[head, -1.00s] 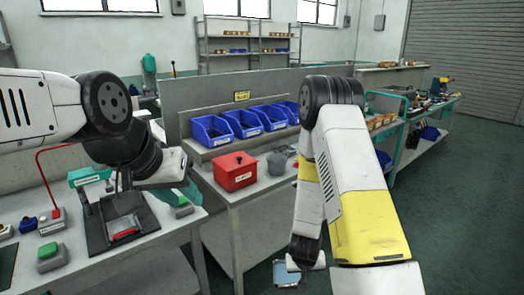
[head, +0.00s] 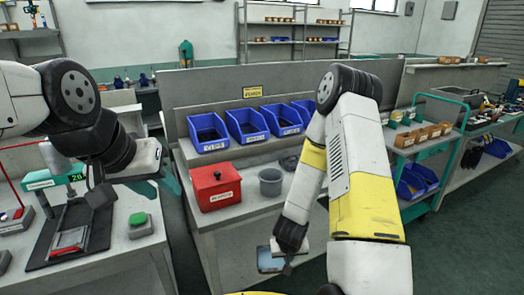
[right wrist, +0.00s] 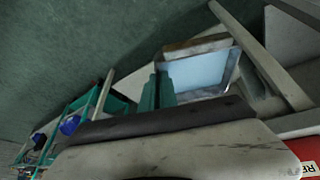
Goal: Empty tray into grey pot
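The grey pot (head: 270,182) stands upright on the bench, just right of the red box; its contents are not visible. My right gripper (right wrist: 158,90) appears shut on the edge of a small tray with a pale blue inside (right wrist: 200,72). The tray also shows in the head view (head: 270,260), low in front of the bench and apart from the pot. I cannot make out anything lying in it. My left gripper (head: 170,180) is over the gap between the two benches, left of the red box, holding nothing that I can see; its finger opening is unclear.
The red box (head: 214,188) stands close beside the pot. Several blue bins (head: 247,124) line the raised shelf behind. A dark object lies right of the pot. A trolley (head: 425,150) stands at the right. The left bench (head: 120,262) holds a press-like fixture and a green button.

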